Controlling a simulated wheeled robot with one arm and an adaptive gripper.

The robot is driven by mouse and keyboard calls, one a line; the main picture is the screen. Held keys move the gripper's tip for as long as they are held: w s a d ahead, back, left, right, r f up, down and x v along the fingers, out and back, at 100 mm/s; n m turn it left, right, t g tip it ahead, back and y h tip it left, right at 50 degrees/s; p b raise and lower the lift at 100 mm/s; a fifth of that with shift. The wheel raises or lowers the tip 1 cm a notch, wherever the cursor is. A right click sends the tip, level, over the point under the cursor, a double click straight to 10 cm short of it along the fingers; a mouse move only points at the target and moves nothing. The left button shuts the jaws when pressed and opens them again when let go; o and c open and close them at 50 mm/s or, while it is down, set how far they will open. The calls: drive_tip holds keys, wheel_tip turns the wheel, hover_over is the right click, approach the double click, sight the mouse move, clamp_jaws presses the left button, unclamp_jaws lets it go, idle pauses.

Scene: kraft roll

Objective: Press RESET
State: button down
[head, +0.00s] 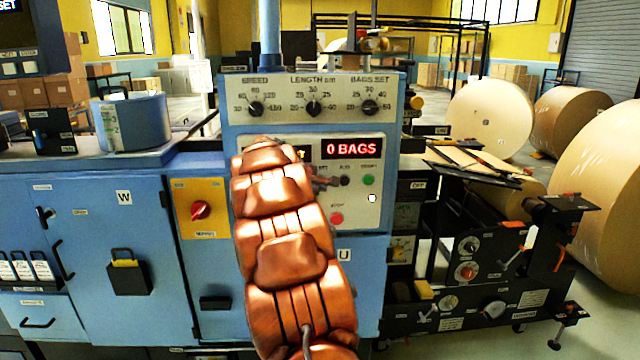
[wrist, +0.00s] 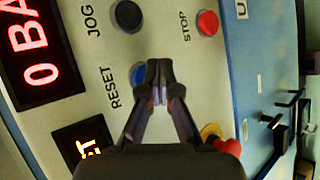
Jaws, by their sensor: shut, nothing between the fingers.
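The RESET button (wrist: 138,74) is blue and sits beside its printed RESET label on the pale control panel (wrist: 75,105). My gripper (wrist: 160,82) is shut and empty, with its fingertips just right of the button in the wrist view, covering part of it. I cannot tell whether the tips touch the panel or the button. In the head view my copper arm hides the RESET button and most of my gripper (head: 325,182). The red display (head: 351,146) reads "0 BAGS".
Near RESET are a black JOG button (wrist: 127,16) and a red STOP button (wrist: 207,22). A green button (head: 368,180) is on the panel's right. Three knobs line the top. A red switch (head: 200,210) on a yellow plate is to the left.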

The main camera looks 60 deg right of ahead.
drive_tip(key=shift+w+d, duration=0.1)
drive_tip(key=shift+w+d, duration=0.15)
drive_tip(key=shift+d, duration=0.1)
drive_tip(key=shift+w+d+p, duration=0.25)
drive_tip(key=shift+d+p, duration=0.05)
drive_tip(key=shift+p, duration=0.05)
idle(1.0)
drive_tip(key=shift+a, duration=0.1)
drive_tip(key=shift+s+a+b, duration=0.5)
drive_tip(key=shift+a+b, duration=0.05)
drive_tip(key=shift+b, duration=0.05)
idle(0.4)
drive_tip(key=shift+s+a+b, duration=0.65)
drive_tip(key=shift+s+a, duration=0.15)
drive_tip(key=shift+a, duration=0.2)
drive_tip(key=shift+s+a+b, duration=0.6)
drive_tip(key=shift+s+a, duration=0.15)
drive_tip(key=shift+a, duration=0.2)
